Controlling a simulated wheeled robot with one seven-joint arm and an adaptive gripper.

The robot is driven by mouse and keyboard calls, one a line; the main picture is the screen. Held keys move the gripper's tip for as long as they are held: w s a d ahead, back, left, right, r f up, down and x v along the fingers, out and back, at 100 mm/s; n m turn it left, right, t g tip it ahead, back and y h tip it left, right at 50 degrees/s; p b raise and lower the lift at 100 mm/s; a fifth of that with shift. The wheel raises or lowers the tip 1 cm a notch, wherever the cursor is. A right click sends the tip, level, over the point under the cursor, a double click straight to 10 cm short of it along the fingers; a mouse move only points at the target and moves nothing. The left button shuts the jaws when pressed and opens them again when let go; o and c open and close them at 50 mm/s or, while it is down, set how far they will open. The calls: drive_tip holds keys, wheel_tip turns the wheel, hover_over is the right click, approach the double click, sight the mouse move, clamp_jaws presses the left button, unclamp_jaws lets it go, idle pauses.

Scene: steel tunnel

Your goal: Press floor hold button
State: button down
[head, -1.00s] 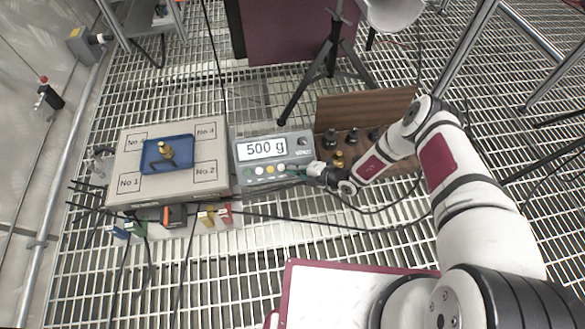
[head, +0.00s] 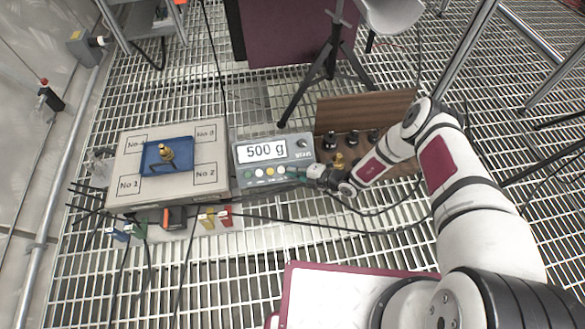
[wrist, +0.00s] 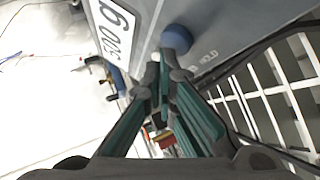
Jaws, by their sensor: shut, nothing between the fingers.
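The indicator (head: 274,152) is a grey box with a display reading "500 g" and a row of coloured buttons on its front. In the wrist view, a round blue button (wrist: 176,38) sits beside a label partly readable as "OLD". My gripper (wrist: 160,72) is shut and empty, its fingertips just short of the blue button in the picture; I cannot tell whether they touch it. In the head view, my gripper (head: 297,172) is at the right end of the button row and hides that end.
Left of the indicator is a weighing platform (head: 207,150) with a blue tray (head: 186,142) holding a brass weight (head: 167,153). A wooden rack (head: 362,108) with several dark weights stands to the right. Cables and small coloured plugs lie in front on the grating.

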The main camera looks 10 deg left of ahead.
drive_tip(key=shift+f, duration=0.1)
idle(0.3)
drive_tip(key=shift+w+a+f, duration=0.1)
drive_tip(key=shift+w+f, duration=0.15)
drive_tip(key=shift+w, duration=0.05)
drive_tip(key=shift+s+r, duration=0.1)
drive_tip(key=shift+s+r+p, duration=0.2)
drive_tip(key=shift+r+p, duration=0.05)
drive_tip(key=shift+p, duration=0.05)
idle(0.3)
drive_tip(key=s+d+r+p, duration=0.1)
drive_tip(key=s+r+p, duration=0.2)
drive_tip(key=r+p, duration=0.2)
drive_tip(key=shift+s+p, duration=0.15)
drive_tip(key=shift+p, duration=0.3)
idle(0.8)
